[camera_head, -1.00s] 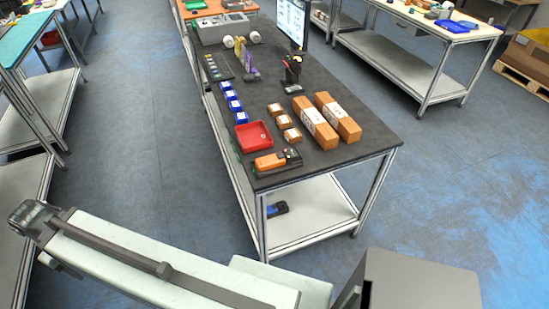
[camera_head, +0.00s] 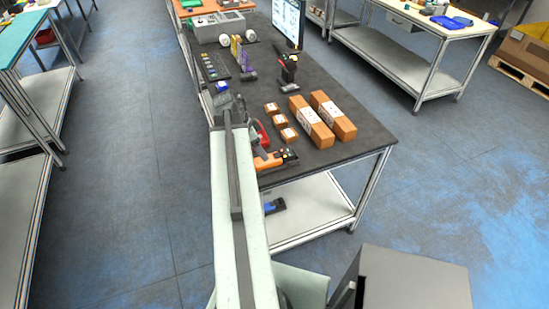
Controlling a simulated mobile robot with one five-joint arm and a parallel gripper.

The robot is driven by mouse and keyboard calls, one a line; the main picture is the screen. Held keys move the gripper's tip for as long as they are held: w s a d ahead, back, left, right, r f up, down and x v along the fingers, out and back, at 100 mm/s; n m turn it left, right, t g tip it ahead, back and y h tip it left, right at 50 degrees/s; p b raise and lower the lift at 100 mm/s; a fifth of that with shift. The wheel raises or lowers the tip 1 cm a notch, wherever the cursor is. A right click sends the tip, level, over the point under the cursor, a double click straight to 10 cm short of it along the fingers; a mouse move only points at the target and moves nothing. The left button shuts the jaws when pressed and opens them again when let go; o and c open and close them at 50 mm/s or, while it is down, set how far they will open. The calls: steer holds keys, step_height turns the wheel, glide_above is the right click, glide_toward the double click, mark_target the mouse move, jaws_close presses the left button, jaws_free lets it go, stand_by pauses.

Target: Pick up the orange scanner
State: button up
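The orange scanner (camera_head: 268,161) lies at the near left corner of the dark table (camera_head: 345,140). It has an orange body and a black part at its right end. My pale green arm reaches up the picture from the bottom, just left of the scanner, and its edge comes very close to the scanner's left end. The arm's dark joint is over the table's left edge. My gripper does not show, so its state is hidden.
The table's front right part is clear.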

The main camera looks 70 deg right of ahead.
mark_target(274, 159)
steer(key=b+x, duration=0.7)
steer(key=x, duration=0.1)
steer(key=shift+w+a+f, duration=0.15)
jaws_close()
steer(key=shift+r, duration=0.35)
